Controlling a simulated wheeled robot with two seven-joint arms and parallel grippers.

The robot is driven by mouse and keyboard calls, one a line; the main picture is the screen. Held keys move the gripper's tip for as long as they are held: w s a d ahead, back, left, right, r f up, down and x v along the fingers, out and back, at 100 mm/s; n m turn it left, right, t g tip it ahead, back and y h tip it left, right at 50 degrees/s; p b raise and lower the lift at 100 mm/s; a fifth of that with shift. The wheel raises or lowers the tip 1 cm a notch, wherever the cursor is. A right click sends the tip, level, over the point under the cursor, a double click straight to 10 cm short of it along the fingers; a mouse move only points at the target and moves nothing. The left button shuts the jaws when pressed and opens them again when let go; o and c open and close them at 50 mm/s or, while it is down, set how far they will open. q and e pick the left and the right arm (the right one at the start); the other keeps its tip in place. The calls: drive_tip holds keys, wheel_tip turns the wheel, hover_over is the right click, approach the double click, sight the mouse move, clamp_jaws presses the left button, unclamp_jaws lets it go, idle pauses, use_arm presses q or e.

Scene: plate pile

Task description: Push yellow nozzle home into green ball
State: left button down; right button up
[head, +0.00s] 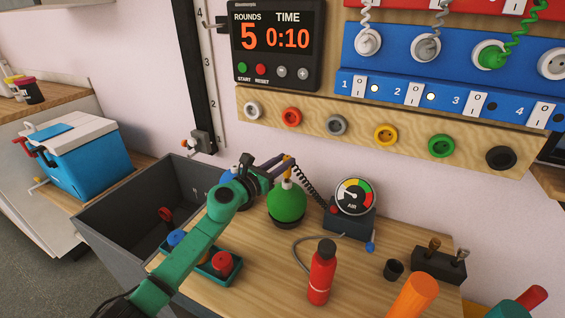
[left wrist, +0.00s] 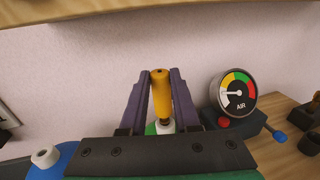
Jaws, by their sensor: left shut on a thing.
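The green ball (head: 288,204) sits on the wooden bench with a white collar on top; a sliver of its green top shows in the left wrist view (left wrist: 150,129). My left gripper (head: 285,163) is over the ball. In the left wrist view its purple fingers (left wrist: 160,82) are shut on the upright yellow nozzle (left wrist: 161,97). The nozzle's lower end is at the white collar (left wrist: 165,127); how deep it sits, I cannot tell. In the head view the fingers mostly hide the nozzle. My right gripper is not in view.
A black coiled hose (head: 308,186) runs down beside the air gauge (head: 355,196), right of the ball. A blue ball (left wrist: 68,156) is close on the left. A red bottle (head: 321,272) stands in front. A dark bin (head: 120,207) is at left.

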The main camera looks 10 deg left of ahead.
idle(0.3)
use_arm(q)
drive_tip(key=shift+s+f+b, duration=0.1)
drive_tip(key=shift+f+b, duration=0.1)
drive_tip(key=shift+b, duration=0.15)
drive_tip(key=c, duration=0.6)
unclamp_jaws()
drive_tip(key=shift+f, duration=0.1)
drive_tip(key=shift+o, duration=0.2)
